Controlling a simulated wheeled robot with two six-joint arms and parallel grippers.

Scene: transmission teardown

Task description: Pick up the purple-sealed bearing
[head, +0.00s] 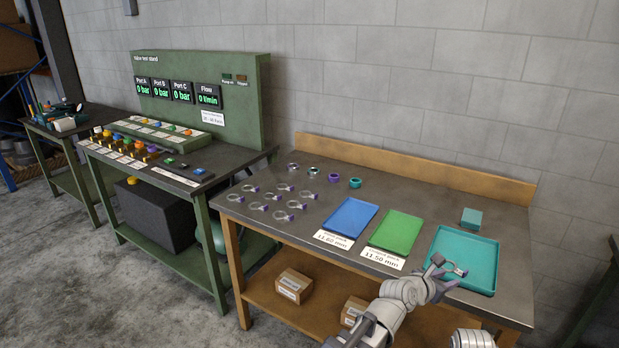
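A small dark ring with a purple face (334,177), which looks like the purple-sealed bearing, lies near the back of the grey worktable. A teal-faced ring (355,182) lies to its right and a greyer ring (313,171) to its left. My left gripper (446,273) is far to the front right of these rings, over the front left part of the teal tray (480,248). A small pale ring-shaped piece (457,269) shows at its fingertips; I cannot tell whether it is held or lies in the tray. My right gripper is not visible.
Several metal pieces with purple parts (279,215) lie on the left of the table. A blue tray (350,218) and a green tray (397,232) stand mid-table, with labels in front. A teal block (471,219) sits behind the teal tray. A wooden backboard (410,168) edges the rear.

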